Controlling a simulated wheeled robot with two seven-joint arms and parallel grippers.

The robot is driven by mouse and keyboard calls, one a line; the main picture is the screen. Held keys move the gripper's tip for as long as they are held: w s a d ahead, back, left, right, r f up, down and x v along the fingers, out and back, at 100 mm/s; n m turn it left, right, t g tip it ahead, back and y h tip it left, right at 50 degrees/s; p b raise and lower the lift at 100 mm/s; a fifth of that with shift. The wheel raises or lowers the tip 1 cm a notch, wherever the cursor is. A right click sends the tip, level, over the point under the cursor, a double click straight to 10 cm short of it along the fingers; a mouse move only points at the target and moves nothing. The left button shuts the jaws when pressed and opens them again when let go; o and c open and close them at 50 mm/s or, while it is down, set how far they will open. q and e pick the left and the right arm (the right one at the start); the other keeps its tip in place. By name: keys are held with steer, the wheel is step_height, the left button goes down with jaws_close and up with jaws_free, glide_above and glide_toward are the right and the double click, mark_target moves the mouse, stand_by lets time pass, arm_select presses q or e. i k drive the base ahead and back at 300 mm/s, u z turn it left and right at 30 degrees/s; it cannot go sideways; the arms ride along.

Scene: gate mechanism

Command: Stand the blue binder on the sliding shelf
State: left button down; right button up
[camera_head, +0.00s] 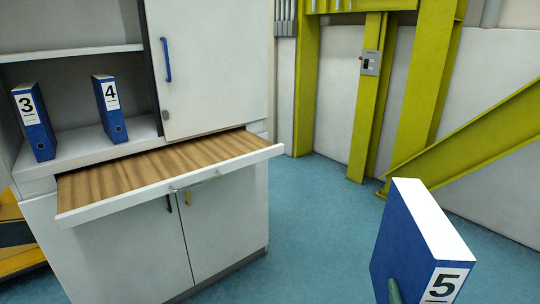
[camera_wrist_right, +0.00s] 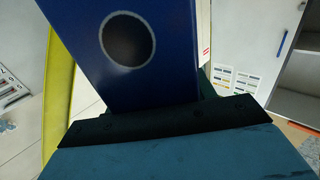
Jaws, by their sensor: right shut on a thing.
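The blue binder (camera_head: 412,245) with a white top and a label "5" stands about upright at the lower right of the head view. My right gripper (camera_head: 394,291) is shut on it; only a small green part of the gripper shows at the bottom edge. In the right wrist view the binder (camera_wrist_right: 170,75) with its dark round hole fills the middle, above the gripper's dark edge (camera_wrist_right: 160,120). The sliding shelf (camera_head: 165,165), with a wood surface and white front rail, is pulled out of the cabinet and is empty. The binder is to the right of the shelf, apart from it. My left gripper is not in view.
Blue binders "3" (camera_head: 33,122) and "4" (camera_head: 110,108) stand inside the open cabinet bay above the shelf. A white door (camera_head: 212,75) with a blue handle covers the right bay. Yellow-green beams (camera_head: 425,90) stand behind the binder. Blue floor (camera_head: 315,225) is clear between.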

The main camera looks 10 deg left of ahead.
mark_target(235, 146)
steer(key=z, duration=0.75)
steer(key=i, duration=1.65)
steer(key=u, duration=1)
